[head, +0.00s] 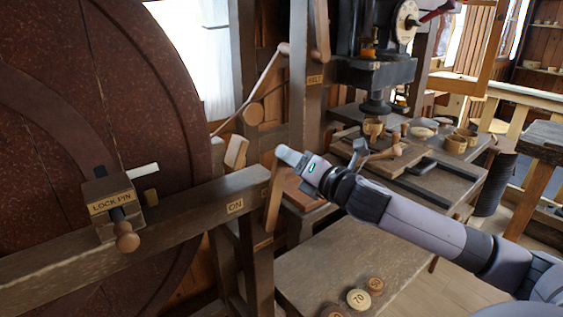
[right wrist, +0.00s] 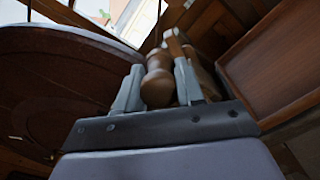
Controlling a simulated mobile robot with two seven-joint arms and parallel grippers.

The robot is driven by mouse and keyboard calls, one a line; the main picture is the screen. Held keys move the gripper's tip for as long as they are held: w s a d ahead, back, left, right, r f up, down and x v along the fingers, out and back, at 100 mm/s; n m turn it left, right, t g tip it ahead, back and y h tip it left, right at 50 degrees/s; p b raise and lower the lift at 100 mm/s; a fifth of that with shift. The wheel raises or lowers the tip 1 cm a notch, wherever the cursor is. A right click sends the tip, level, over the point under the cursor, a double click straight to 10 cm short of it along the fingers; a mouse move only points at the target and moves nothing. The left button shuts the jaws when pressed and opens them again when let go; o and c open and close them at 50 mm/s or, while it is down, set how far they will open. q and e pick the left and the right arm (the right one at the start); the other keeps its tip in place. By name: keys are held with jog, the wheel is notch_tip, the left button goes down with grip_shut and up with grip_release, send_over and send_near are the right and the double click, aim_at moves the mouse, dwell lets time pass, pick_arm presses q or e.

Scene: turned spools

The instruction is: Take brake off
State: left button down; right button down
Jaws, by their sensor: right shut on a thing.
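A wooden lever (head: 273,203) stands slightly tilted at the end of the beam, to the right of the ON label (head: 235,206). No readable label names it as the brake. My right gripper (head: 289,156) is at the lever's upper end and hides its top. In the right wrist view the gripper's two fingers close on either side of a turned wooden handle (right wrist: 157,84). The large dark red wheel (head: 95,95) fills the left of the head view. My left gripper is not in view.
A block marked LOCK PIN (head: 112,204) with a wooden knob sits on the beam at left. A post carries a BELT label (head: 314,79). A workbench (head: 455,185) with turned wooden pieces stands at right. Round number discs (head: 358,299) lie on the lower bench.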

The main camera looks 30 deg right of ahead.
jog(key=shift+w+d+f+m, duration=0.1)
jog(key=shift+d+f+m, duration=0.25)
jog(key=shift+d, duration=0.25)
jog(key=shift+d+f+m, duration=0.25)
jog(key=shift+d+m, duration=0.1)
jog(key=shift+d, duration=0.25)
jog(key=c, duration=0.7)
grip_release()
jog(key=shift+r, duration=0.1)
jog(key=s+b, duration=0.1)
jog(key=s, duration=0.6)
jog(key=shift+d, duration=0.3)
